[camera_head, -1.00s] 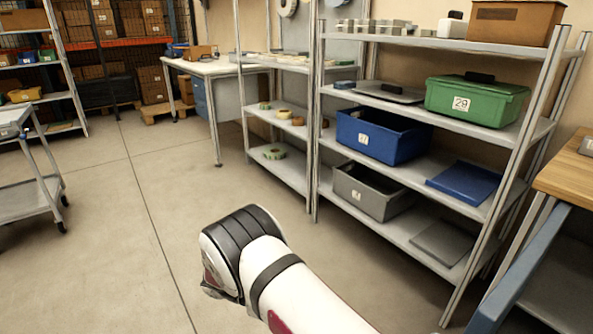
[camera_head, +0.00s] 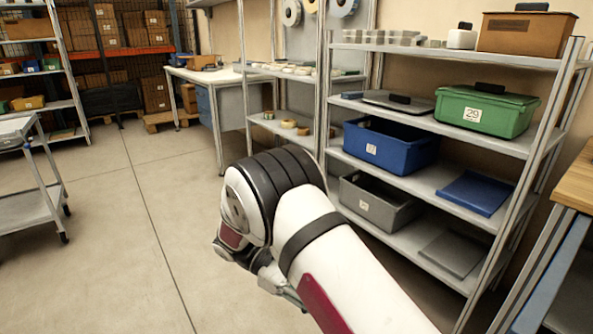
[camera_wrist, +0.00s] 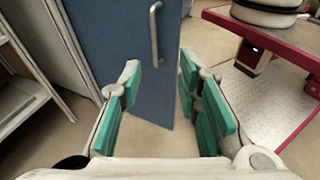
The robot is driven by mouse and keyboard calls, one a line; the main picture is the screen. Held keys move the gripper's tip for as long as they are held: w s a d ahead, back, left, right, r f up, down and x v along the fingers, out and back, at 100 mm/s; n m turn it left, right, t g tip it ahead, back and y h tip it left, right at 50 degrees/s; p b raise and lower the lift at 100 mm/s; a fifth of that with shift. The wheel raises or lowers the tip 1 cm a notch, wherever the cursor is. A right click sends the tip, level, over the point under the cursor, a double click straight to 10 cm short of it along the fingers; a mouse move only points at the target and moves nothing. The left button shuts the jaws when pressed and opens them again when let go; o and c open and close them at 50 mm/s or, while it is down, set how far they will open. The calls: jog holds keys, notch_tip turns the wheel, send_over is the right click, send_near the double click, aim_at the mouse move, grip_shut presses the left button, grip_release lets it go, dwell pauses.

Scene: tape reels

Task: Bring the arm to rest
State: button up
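My gripper (camera_wrist: 158,78) shows in the wrist view with its two teal-padded fingers spread apart. Nothing is between the fingers. Beyond them is a blue panel (camera_wrist: 140,95) with a metal handle (camera_wrist: 155,35), and bare floor beneath it. In the head view my arm is bent and raised at the bottom centre, in front of the shelving. The fingers cannot be made out in that view.
A metal shelf rack (camera_head: 440,165) on the right holds a blue bin (camera_head: 390,148), a grey bin (camera_head: 375,205) and a green box (camera_head: 486,112). Open floor (camera_head: 110,260) lies to the left.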

jog(key=s+d+r+m+t+y, duration=0.1)
jog(key=s+d+r+m+y, duration=0.3)
jog(key=r, duration=0.5)
jog(key=s+d+r+m+y, duration=0.2)
jog(key=s+d+r+y, duration=0.3)
jog(key=r, duration=0.5)
jog(key=s+d+m+t+y, duration=0.2)
jog(key=s+m+t, duration=0.15)
jog(key=s, duration=0.65)
jog(key=s+d+m+t+y, duration=0.2)
jog(key=s+t+y, duration=0.15)
jog(key=s, duration=0.55)
notch_tip(320, 180, up, 27)
jog(key=t+p, duration=0.3)
jog(key=p, duration=2.2)
jog(key=shift+d+f+t+h, duration=0.15)
jog(key=shift+d+t+h, duration=0.25)
jog(key=shift+d+h, duration=0.05)
jog(key=shift+w+a, duration=0.1)
jog(key=shift+w, duration=0.05)
